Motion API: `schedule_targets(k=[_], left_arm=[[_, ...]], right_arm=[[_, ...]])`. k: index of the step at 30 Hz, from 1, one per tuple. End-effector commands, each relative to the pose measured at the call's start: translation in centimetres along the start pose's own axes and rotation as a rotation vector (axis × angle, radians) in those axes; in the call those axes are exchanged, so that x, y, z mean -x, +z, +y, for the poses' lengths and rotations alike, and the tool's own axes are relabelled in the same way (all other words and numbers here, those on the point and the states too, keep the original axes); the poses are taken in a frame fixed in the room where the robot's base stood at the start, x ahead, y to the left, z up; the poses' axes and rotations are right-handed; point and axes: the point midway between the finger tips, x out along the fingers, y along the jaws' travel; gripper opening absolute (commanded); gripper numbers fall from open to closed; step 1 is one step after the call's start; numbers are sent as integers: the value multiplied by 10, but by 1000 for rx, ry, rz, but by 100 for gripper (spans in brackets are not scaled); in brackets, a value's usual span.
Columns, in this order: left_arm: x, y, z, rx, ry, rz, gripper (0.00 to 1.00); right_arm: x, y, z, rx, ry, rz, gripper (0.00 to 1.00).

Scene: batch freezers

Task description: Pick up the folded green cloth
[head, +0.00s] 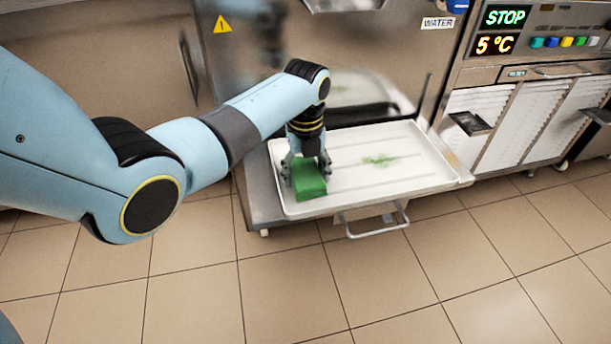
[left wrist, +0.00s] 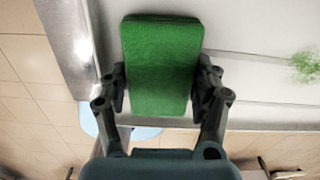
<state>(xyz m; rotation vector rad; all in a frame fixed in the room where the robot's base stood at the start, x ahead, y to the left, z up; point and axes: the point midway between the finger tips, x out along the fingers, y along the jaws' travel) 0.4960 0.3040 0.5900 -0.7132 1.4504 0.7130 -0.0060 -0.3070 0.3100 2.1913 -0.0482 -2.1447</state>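The folded green cloth (head: 309,179) is a thick green block at the left end of the white tray in the head view. My left gripper (head: 308,170) is over it, pointing down. In the left wrist view the cloth (left wrist: 160,62) lies between the two fingers of my left gripper (left wrist: 161,88), one along each long side. The fingers appear close against its sides, but I cannot tell whether they press on it. Whether the cloth rests on the tray or is slightly raised is also unclear. My right gripper is not in view.
The white tray (head: 400,183) has a raised rim and sits in front of a steel machine (head: 345,50). Tiled floor lies in front.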

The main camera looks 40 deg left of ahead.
Motion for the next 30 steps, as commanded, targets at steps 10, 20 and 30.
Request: schedule_targets(k=[10, 20, 30], left_arm=[[0, 0, 0, 0, 1, 0, 32], [24, 1, 0, 0, -2, -2, 32], [75, -17, -53, -2, -6, 2, 32]], right_arm=[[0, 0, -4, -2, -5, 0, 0], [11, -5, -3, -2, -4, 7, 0], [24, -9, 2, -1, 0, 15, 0]])
